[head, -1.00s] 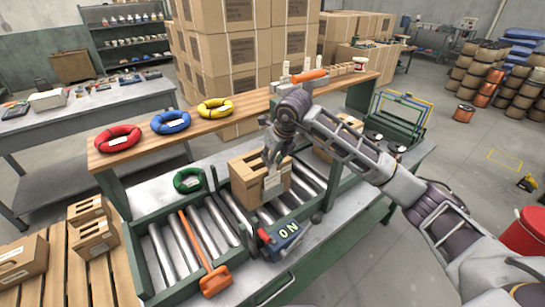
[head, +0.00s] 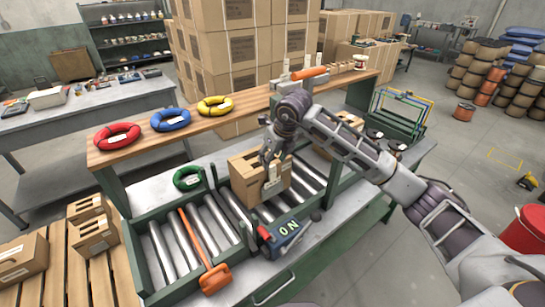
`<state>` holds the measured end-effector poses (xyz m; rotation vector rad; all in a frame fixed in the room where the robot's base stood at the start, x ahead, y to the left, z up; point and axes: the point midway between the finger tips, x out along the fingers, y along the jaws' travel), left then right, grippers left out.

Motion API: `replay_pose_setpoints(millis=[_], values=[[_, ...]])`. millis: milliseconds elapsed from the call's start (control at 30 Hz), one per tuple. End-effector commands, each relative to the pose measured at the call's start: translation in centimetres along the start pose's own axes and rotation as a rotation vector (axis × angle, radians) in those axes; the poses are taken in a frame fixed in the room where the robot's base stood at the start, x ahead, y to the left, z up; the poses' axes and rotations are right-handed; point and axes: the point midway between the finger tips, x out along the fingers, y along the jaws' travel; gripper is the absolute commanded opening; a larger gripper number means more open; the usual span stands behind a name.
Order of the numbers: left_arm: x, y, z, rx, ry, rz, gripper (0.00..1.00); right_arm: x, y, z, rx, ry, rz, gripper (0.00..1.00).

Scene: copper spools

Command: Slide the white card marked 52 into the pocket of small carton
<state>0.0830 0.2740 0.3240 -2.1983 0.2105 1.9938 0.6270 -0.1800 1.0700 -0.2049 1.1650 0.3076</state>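The small carton (head: 243,187) stands on the roller conveyor in the middle of the bench. My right gripper (head: 269,161) reaches in from the right and points down at the carton's near face. It appears shut on the upper part of a white card (head: 272,172), which hangs upright against that face. The number on the card is too small to read. The pocket is hard to tell apart from the card, so I cannot tell how far the card is inside it. My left gripper is not in view.
An orange-handled tool (head: 207,262) lies across the rollers at left. A control box marked NO (head: 284,236) is on the front rail. A green ring (head: 188,178) lies behind the conveyor. Red (head: 117,136), blue and yellow rings lie on the wooden shelf (head: 190,137).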

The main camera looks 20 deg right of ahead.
Motion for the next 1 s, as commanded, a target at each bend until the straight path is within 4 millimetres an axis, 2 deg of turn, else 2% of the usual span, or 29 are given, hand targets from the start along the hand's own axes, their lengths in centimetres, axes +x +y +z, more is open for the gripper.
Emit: replay_pose_setpoints(millis=[367,567,1000], values=[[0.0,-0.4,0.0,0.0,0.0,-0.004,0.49,-1.1,0.0,0.0,0.0,0.0,0.0,0.49],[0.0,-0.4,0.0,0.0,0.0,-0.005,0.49,-3.5,0.0,0.1,-0.001,-0.002,-0.001,0.49],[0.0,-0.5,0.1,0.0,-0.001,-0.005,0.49,-9.8,0.0,0.1,-0.001,-0.002,-0.001,0.49]])
